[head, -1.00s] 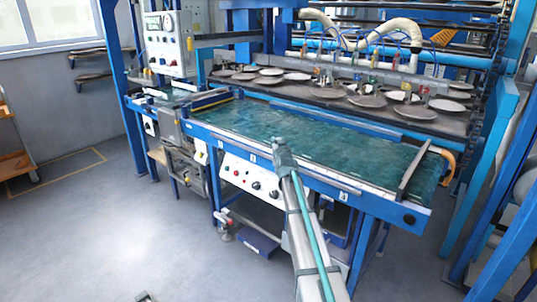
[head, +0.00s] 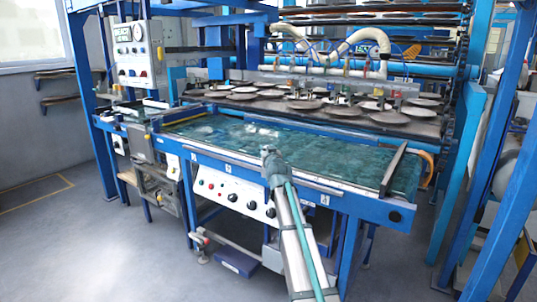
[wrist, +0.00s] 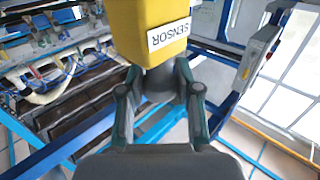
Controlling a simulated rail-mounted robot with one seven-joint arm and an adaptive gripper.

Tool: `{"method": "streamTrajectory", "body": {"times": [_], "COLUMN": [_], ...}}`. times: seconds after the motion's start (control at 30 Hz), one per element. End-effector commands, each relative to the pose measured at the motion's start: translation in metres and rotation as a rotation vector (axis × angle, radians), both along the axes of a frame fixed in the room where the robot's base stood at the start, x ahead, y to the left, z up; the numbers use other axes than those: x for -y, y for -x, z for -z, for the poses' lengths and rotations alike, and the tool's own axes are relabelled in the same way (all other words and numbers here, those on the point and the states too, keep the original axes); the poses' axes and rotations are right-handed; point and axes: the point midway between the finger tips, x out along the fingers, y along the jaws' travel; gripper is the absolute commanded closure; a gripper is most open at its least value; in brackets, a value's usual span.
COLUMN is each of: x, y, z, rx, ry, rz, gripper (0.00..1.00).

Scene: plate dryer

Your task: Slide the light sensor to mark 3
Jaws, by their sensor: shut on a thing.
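The light sensor (wrist: 130,25) is a yellow box with a white "SENSOR" label, and it fills the top middle of the wrist view. My gripper (wrist: 160,82) is shut on the dark round part below the yellow box. In the head view my gripper (head: 270,160) is at the front rail (head: 240,162) of the green table, between the middle mark label (head: 227,172) and the right one (head: 325,200). The digits are too small to read. I cannot make out the sensor in the head view, where my gripper and arm cover that spot.
The green table top (head: 310,145) is bare, with a dark bar (head: 393,170) across its right end. A control panel (head: 235,192) with knobs sits below the front rail. Many plates (head: 340,110) lie behind the table. Blue posts (head: 465,150) stand at the right.

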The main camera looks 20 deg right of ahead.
Motion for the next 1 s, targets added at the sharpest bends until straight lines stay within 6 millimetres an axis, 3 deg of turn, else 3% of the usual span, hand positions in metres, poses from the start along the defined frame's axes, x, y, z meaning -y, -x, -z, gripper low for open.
{"method": "streamTrajectory", "body": {"times": [0.4,0.43,0.57,1.0], "x": [0.0018,0.0017,0.001,-0.0016], "y": [-0.0007,-0.0007,-0.0004,0.0058], "z": [-0.0034,-0.0033,-0.0022,-0.0003], "rx": [0.008,0.007,0.005,0.002], "ry": [0.002,0.002,0.002,0.0], "rz": [0.003,0.003,0.001,-0.001], "gripper": [1.0,0.62,0.41,0.41]}}
